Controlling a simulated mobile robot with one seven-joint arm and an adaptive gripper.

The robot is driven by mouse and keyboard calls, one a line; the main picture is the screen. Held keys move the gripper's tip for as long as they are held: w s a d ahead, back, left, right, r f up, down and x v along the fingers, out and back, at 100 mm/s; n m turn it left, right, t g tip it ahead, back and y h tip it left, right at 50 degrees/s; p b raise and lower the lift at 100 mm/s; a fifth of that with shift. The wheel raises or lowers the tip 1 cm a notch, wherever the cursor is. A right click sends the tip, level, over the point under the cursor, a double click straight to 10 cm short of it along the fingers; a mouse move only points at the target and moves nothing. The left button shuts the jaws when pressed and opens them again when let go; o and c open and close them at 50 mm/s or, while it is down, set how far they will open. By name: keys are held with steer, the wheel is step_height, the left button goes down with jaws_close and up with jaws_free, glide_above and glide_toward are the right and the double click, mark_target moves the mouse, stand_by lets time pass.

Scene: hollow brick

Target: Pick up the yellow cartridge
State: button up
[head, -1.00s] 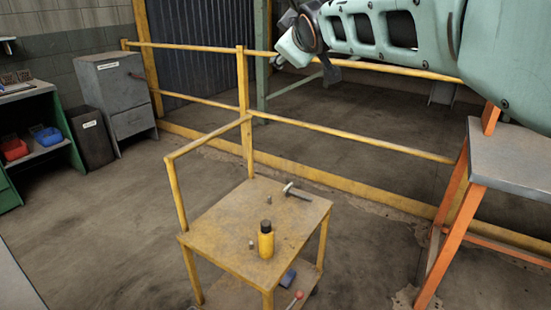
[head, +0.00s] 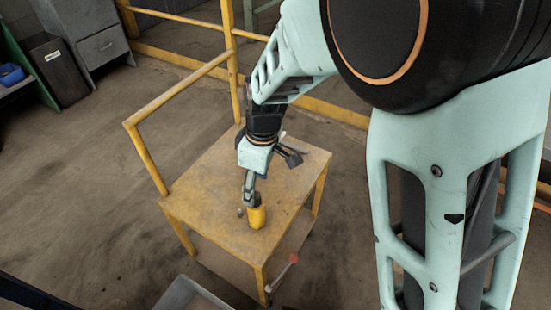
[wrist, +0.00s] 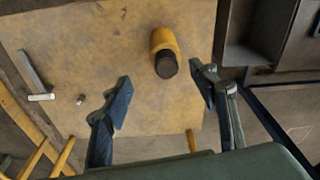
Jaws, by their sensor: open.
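The yellow cartridge (head: 256,216) stands upright on the top of a worn yellow cart (head: 200,185). My gripper (head: 250,197) hangs over it and hides its top in the head view. In the wrist view the cartridge (wrist: 164,42) shows its black cap, pointing toward the camera. The open fingers of my gripper (wrist: 163,88) lie to either side and nearer the camera, with the cartridge in line with the gap. Nothing is held. I cannot tell how far the fingertips are from the cap.
A small grey piece (wrist: 81,99) and a hammer-like tool (wrist: 35,75) lie on the cart top, left of the cartridge in the wrist view. The cart's yellow handrail (head: 180,90) rises at its left. A red-tipped rod (head: 293,258) shows low by the cart.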

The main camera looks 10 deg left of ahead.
mark_target(254, 209)
steer(key=f, duration=0.3)
steer(key=f+b, duration=0.1)
steer(key=f, duration=0.2)
steer(key=s+f+b, duration=0.1)
steer(key=f, duration=0.3)
steer(key=shift+a, duration=0.4)
steer(key=shift+w+a+f, duration=0.1)
steer(key=shift+f, duration=0.35)
steer(key=c, duration=1.4)
steer(key=shift+r, duration=0.1)
jaws_close()
